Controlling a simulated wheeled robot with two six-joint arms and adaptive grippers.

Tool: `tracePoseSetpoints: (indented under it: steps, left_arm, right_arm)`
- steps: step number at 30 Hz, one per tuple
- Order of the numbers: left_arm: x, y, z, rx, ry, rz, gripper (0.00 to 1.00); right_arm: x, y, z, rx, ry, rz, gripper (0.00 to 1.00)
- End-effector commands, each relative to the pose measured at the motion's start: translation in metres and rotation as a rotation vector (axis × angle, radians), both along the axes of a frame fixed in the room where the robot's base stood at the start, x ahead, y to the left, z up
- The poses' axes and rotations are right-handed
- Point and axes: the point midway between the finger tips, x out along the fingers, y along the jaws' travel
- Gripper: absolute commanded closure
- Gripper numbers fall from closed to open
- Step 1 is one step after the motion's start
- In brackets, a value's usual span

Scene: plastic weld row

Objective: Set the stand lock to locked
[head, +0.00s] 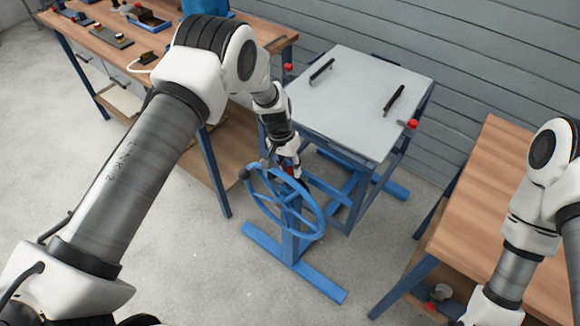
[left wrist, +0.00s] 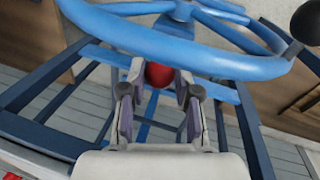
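A blue stand with a handwheel (head: 318,212) is in the middle of the head view. A red ball knob (left wrist: 159,75), which looks like the stand lock's handle, sits behind the wheel rim (left wrist: 175,50) in the left wrist view. A bit of red also shows beside the wheel in the head view (head: 288,170). My left gripper (left wrist: 160,85) is open, with its fingertips on either side of the red knob. I cannot tell whether they touch it. The rest of the lock and its position are hidden. My right gripper is out of view.
A grey-topped blue table (head: 352,95) with two black handles and red knobs stands just behind the wheel. A workbench (head: 170,50) with small parts is at the back left. A wooden table (head: 500,190) is at the right. The floor at front left is clear.

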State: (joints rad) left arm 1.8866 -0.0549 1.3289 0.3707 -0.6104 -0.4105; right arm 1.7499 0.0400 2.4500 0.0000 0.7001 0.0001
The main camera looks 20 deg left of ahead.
Motion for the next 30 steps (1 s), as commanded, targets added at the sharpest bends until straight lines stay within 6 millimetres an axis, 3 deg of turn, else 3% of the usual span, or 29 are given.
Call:
tracePoseSetpoints:
  steps: [3,9,16,17,18,19,30]
  left_arm:
    - [0.001,0.0,-0.002,0.0,-0.002,0.0,1.0]
    - [0.001,0.0,-0.025,0.0,-0.001,0.0,1.0]
    - [0.0,0.0,-0.023,0.0,0.001,0.0,1.0]
    - [0.0,0.0,-0.023,0.0,0.001,0.0,0.65]
    - [0.0,0.0,-0.023,0.0,0.001,0.0,0.51]
    - [0.0,0.0,-0.023,0.0,0.001,0.0,0.43]
    - [0.001,0.001,-0.017,0.0,-0.002,0.0,0.43]
  right_arm:
    - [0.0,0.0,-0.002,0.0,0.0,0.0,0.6]
    - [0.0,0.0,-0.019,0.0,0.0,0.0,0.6]
    - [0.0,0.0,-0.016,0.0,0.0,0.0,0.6]
    - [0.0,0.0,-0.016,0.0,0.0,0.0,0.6]
    - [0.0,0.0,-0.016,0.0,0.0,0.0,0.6]
    - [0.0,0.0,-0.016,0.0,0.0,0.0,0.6]
    - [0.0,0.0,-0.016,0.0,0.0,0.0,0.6]
